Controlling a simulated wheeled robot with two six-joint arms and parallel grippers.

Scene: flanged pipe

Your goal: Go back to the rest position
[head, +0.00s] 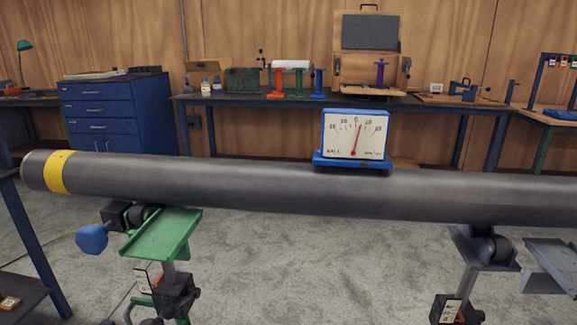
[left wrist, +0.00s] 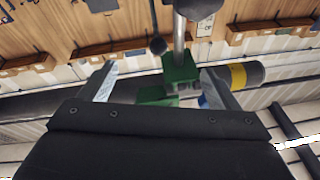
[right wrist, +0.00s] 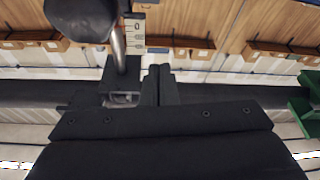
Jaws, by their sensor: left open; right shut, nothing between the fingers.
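A long grey pipe (head: 250,188) with a yellow band (head: 60,171) near its left end lies across two stands in the head view. A blue-framed dial gauge (head: 354,138) sits on top of the pipe. Neither gripper shows in the head view. In the left wrist view my left gripper (left wrist: 160,88) is open with nothing between its fingers; a green stand part (left wrist: 180,75) and the yellow-banded pipe end (left wrist: 238,76) appear beyond it. In the right wrist view my right gripper (right wrist: 160,80) is shut and empty, with a stand's dark bracket (right wrist: 121,85) beside it.
A green roller stand (head: 163,234) with a blue knob (head: 92,239) supports the pipe at left, and a grey stand (head: 484,248) at right. Behind are a workbench (head: 340,101) with tools and a blue drawer cabinet (head: 115,115). Carpeted floor (head: 320,265) between the stands is clear.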

